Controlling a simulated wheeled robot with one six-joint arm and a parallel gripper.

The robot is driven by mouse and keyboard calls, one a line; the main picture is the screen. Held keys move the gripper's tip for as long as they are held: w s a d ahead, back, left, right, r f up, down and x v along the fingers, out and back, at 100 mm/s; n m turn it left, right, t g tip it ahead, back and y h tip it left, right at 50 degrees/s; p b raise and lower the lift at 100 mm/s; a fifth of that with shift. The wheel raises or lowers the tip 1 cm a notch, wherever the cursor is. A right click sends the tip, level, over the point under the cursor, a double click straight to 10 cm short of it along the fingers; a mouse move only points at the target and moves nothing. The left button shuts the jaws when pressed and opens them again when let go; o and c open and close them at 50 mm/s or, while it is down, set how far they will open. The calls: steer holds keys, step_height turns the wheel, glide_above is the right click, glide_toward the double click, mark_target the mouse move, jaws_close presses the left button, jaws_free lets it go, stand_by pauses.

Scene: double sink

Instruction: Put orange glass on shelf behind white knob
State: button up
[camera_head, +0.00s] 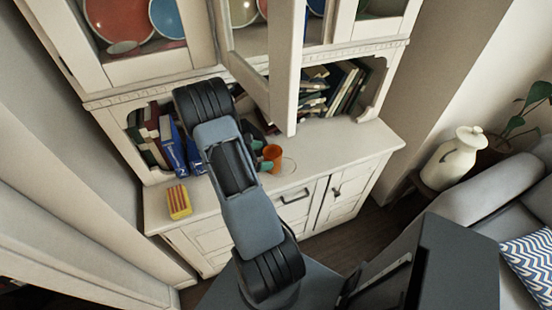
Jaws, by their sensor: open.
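The orange glass (273,152) stands on the cream cabinet's countertop (335,142), just right of my arm. My gripper (262,157) is mostly hidden behind my arm; small dark green fingertip parts show at the glass's left side. It is open, and I cannot tell whether it touches the glass. Above, the middle glazed door (284,75) of the upper cabinet stands swung open toward me. The shelf (316,36) behind it holds plates and shows only in part. I cannot make out a white knob.
Blue books (172,146) and a yellow-red striped box (179,202) are left of my arm. More books (335,88) lean in the right niche. The open door hangs above the counter near the glass. The counter's right end is clear. A white jug (455,160) and grey sofa (490,190) are at right.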

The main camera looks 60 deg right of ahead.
mark_target(281, 154)
steer(key=shift+p+x, duration=0.65)
steer(key=shift+x, duration=1.75)
steer(key=shift+r, duration=0.15)
steer(key=c, duration=1.1)
steer(key=shift+r, duration=0.45)
step_height(281, 154, up, 3)
steer(key=shift+f+b, duration=0.25)
steer(key=shift+b, duration=0.35)
steer(key=s+a+r, duration=0.2)
steer(key=a+r, duration=0.1)
steer(key=s+a+r, duration=0.3)
steer(key=a, duration=0.1)
steer(key=s+a+r+b, duration=0.1)
steer(key=s+a+r, duration=0.2)
steer(key=a, duration=0.1)
steer(key=shift+s+r, duration=0.25)
